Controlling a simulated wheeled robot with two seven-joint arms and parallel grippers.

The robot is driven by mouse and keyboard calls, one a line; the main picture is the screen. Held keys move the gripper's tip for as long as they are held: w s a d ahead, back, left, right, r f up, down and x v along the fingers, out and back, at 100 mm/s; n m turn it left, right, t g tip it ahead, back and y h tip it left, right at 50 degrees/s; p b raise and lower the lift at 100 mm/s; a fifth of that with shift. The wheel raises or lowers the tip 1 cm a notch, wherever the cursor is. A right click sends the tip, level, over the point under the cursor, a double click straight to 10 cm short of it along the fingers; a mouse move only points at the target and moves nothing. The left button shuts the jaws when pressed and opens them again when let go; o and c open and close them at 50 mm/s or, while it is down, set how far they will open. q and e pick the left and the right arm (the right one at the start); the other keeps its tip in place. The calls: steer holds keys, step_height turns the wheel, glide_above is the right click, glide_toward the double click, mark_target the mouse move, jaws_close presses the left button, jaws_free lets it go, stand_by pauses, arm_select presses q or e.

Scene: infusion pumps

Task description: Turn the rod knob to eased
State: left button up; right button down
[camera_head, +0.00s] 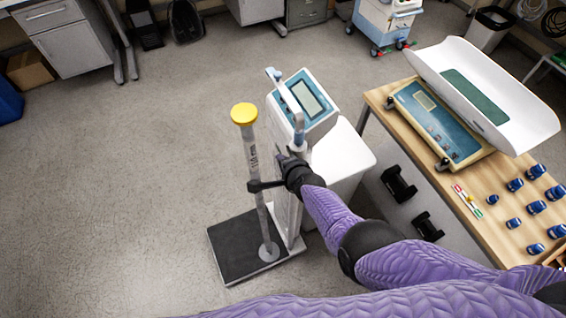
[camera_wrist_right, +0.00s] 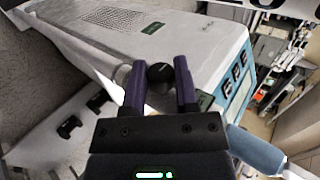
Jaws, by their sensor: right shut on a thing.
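The rod knob (camera_wrist_right: 160,74) is a small dark round knob, seen in the right wrist view between the two purple fingers. My right gripper (camera_wrist_right: 159,66) is shut on it, one finger on each side. In the head view my right gripper (camera_head: 284,160) is at the column of the scale, and the knob is hidden there. The grey measuring rod (camera_head: 259,185) with a yellow cap (camera_head: 244,114) stands upright left of the column, a dark bracket (camera_head: 262,186) around it. The knob's setting cannot be read. My left gripper is not in view.
The scale's dark platform (camera_head: 240,255) lies on the floor, with a display head (camera_head: 305,100) above. At right a wooden table (camera_head: 505,225) holds a baby scale (camera_head: 440,125) and several blue weights. Dark dumbbell-like things (camera_head: 398,184) lie below. Floor at left is clear.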

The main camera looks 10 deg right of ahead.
steer(key=shift+c, duration=1.8)
jaws_free()
steer(key=shift+s+d+r, duration=0.1)
steer(key=shift+r, duration=0.05)
steer(key=p+v, duration=0.8)
steer(key=v, duration=0.1)
steer(key=shift+s, duration=0.3)
steer(key=shift+r, duration=0.1)
